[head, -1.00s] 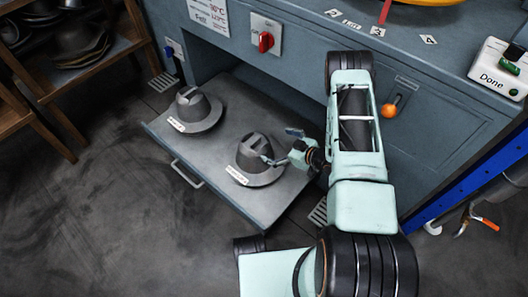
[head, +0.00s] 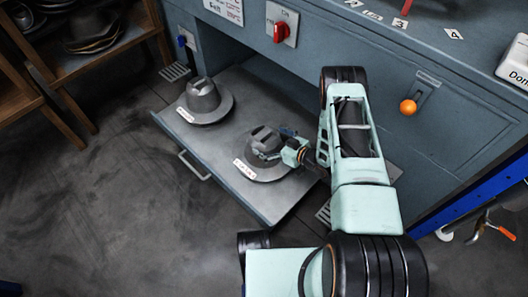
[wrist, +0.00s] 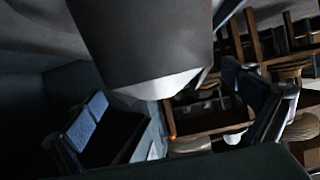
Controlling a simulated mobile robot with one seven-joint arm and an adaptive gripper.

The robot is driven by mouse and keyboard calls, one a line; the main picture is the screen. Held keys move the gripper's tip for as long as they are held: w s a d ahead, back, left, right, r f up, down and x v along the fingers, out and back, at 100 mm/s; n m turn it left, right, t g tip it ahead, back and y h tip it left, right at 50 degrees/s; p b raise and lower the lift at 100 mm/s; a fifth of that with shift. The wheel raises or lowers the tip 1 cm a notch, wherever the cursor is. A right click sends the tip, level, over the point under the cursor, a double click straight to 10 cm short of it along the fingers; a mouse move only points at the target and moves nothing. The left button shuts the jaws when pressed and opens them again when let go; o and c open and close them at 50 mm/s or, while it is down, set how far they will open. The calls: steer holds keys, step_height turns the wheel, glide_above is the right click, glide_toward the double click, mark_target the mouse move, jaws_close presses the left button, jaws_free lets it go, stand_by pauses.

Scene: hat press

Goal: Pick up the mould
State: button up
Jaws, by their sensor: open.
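Two grey hat-shaped moulds with white labels stand upright on the pulled-out drawer (head: 225,160). The left mould (head: 203,97) stands apart from my arm. The right mould (head: 262,136) is at my gripper (head: 278,145), which reaches in from its right at crown height. The gripper is open, with its fingers around the sides of the crown. In the wrist view, a grey mould crown (wrist: 145,40) shows between the spread fingers of my gripper (wrist: 175,112); the left finger has a blue pad. Whether either finger touches the crown cannot be told.
The blue-grey press cabinet (head: 460,95) rises behind the drawer, with a red switch (head: 281,32) and an orange knob (head: 408,107). A wooden shelf (head: 140,40) with hats stands at the upper left. Floor left of the drawer is clear.

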steer(key=x, duration=0.2)
steer(key=shift+w+a+f+b, duration=0.1)
steer(key=shift+w+a+b, duration=0.1)
steer(key=shift+a+b, duration=0.1)
steer(key=shift+d, duration=0.1)
steer(key=shift+c, duration=0.3)
steer(key=c, duration=1.5)
steer(key=shift+w, duration=0.15)
steer(key=shift+c, duration=0.6)
steer(key=shift+r, duration=0.3)
